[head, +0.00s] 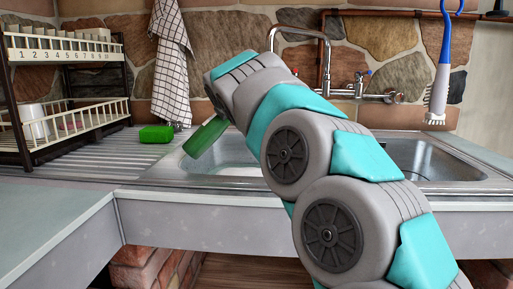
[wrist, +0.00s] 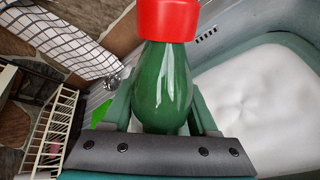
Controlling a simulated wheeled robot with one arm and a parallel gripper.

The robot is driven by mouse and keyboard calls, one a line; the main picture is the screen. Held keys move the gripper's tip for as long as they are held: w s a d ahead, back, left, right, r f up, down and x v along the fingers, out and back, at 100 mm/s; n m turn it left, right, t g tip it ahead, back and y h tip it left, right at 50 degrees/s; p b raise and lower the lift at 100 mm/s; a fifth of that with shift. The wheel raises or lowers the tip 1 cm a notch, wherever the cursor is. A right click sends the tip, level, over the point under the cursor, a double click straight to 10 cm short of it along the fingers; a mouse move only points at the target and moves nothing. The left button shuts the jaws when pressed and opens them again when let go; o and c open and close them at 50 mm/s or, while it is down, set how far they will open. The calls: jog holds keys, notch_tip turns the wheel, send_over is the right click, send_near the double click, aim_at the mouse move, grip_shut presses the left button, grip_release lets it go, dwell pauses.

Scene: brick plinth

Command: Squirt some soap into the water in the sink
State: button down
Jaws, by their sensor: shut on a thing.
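My gripper (wrist: 157,118) is shut on a green soap bottle (wrist: 163,75) with a red cap (wrist: 168,20). In the wrist view the bottle stands out between the two fingers, its cap at the top edge of the picture. In the head view a green shape at the arm's end slants down over the left part of the metal sink (head: 440,187); bottle and fingers cannot be told apart there, and no red cap shows. White, sudsy-looking water (wrist: 240,105) fills a green-rimmed basin to the bottle's right in the wrist view. My arm hides much of the sink.
A tall tap (head: 328,62) stands behind the sink. A green sponge (head: 156,133) lies on the ribbed drainer (head: 95,160). A dish rack (head: 68,48) stands at left, a checked towel (head: 172,70) hangs on the stone wall, and a blue-handled brush (head: 443,60) hangs at right.

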jog(key=shift+w+d+f+n, duration=0.15)
jog(key=shift+d+f+n, duration=0.15)
jog(key=shift+d+f, duration=0.1)
notch_tip(320, 180, down, 9)
jog(key=n+t+h+b, duration=0.1)
jog(key=b, duration=0.4)
jog(key=shift+w+d+r+n+t+h+p, duration=0.1)
jog(key=shift+r+n+t+h+p, duration=0.25)
jog(key=shift+r+n+t+p, duration=0.8)
jog(key=shift+w+d+r+n+t+h+p, duration=0.1)
jog(key=shift+r+n+t+h+p, duration=0.5)
jog(key=shift+r+n, duration=1.05)
jog(key=shift+a+y, duration=0.1)
jog(key=shift+y, duration=0.15)
